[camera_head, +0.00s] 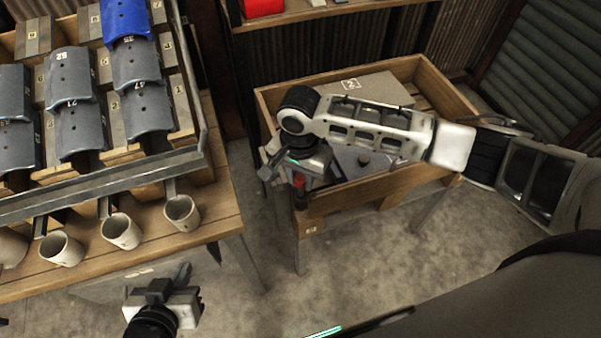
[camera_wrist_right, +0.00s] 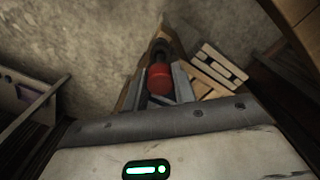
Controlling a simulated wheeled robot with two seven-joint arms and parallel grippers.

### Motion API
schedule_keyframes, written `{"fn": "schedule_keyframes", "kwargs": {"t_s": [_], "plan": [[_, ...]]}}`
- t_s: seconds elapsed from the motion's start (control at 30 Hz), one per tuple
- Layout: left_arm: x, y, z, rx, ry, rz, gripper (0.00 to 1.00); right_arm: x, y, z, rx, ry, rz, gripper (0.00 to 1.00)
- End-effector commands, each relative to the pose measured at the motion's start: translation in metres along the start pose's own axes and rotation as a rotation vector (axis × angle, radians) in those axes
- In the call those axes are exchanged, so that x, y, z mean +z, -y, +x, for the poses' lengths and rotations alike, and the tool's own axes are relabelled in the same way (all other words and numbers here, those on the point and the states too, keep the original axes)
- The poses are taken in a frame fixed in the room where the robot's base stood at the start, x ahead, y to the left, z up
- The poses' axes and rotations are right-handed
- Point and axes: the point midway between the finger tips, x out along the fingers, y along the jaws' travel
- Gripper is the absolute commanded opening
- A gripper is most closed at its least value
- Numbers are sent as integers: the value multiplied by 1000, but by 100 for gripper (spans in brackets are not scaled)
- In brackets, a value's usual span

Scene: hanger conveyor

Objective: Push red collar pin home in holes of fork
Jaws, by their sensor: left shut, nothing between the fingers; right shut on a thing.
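The red collar pin (camera_head: 299,181) is in my right gripper (camera_head: 297,174), at the left front corner of the wooden crate table. In the right wrist view the red collar (camera_wrist_right: 159,79) sits between the two grey fingers of my right gripper (camera_wrist_right: 167,86), which is shut on it. A dark part (camera_wrist_right: 160,49) extends beyond the collar; I cannot tell whether it is the pin's shank or something else. I cannot make out the fork or its holes in either view. My left gripper (camera_head: 172,280) is shut and empty, in front of the left bench.
The wooden crate table (camera_head: 405,190) holds a pale board (camera_head: 365,87) and a grey plate under my right arm. The left bench (camera_head: 222,205) carries numbered grey saddles, one blue saddle (camera_head: 125,18) and several white cups (camera_head: 121,231). Bare floor lies between bench and crate.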

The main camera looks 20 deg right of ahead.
Motion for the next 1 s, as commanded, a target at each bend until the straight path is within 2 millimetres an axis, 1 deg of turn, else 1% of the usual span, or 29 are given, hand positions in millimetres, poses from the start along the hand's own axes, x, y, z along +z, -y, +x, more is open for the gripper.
{"fn": "schedule_keyframes", "kwargs": {"t_s": [0.53, 1.0], "plan": [[-1, 0, -1, 0, 0, -1, 0, 0, 0, 0, -1, 0, 0, 7], [-8, 0, -6, 0, 0, 0, 0, 0, 1, -1, -2, 0, 1, 7]]}}
